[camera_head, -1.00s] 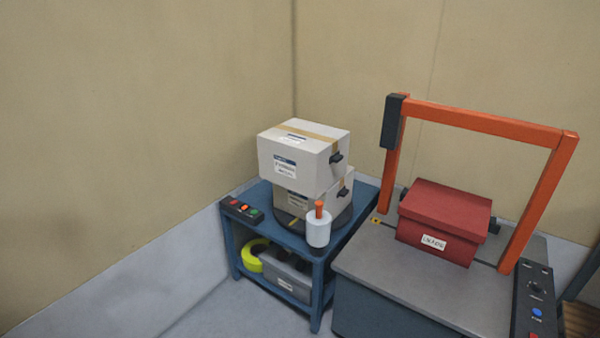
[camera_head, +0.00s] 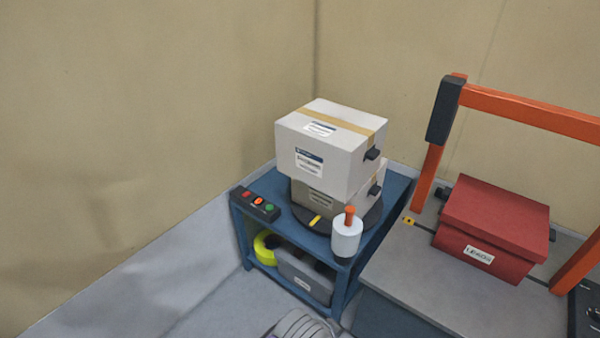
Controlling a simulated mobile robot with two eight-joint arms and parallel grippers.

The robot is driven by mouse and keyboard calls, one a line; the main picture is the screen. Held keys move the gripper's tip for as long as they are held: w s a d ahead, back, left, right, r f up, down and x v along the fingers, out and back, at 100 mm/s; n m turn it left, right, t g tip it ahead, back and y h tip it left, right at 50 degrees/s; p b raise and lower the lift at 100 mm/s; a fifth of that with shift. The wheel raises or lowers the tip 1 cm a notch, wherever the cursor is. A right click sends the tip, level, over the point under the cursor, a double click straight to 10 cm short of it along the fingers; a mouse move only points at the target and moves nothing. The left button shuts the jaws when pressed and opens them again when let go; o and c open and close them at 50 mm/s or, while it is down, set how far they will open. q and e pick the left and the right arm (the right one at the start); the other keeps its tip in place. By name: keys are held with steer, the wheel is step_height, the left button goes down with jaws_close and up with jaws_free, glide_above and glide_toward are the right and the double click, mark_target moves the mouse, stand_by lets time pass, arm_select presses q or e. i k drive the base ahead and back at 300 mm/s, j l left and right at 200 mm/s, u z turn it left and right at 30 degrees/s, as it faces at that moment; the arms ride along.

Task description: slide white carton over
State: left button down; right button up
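A white carton (camera_head: 322,149) with brown tape and a label sits on top of a second, greyer carton (camera_head: 318,199). The lower carton stands on a dark round turntable (camera_head: 370,219) on a blue cart (camera_head: 395,190). Each carton has a small dark handle on its right side. A grey rounded part, probably of my own body, shows at the bottom edge. Neither gripper can be made out in the head view.
A white roll with an orange handle (camera_head: 346,238) stands at the cart's front right. A button box (camera_head: 255,206) sits at its left. A red box (camera_head: 492,228) rests on a grey machine table (camera_head: 455,290) under an orange arch (camera_head: 530,109). The floor (camera_head: 180,285) at left is clear.

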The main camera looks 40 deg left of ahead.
mark_target(332, 148)
steer(key=j+z, duration=0.2)
steer(key=j, duration=1.6)
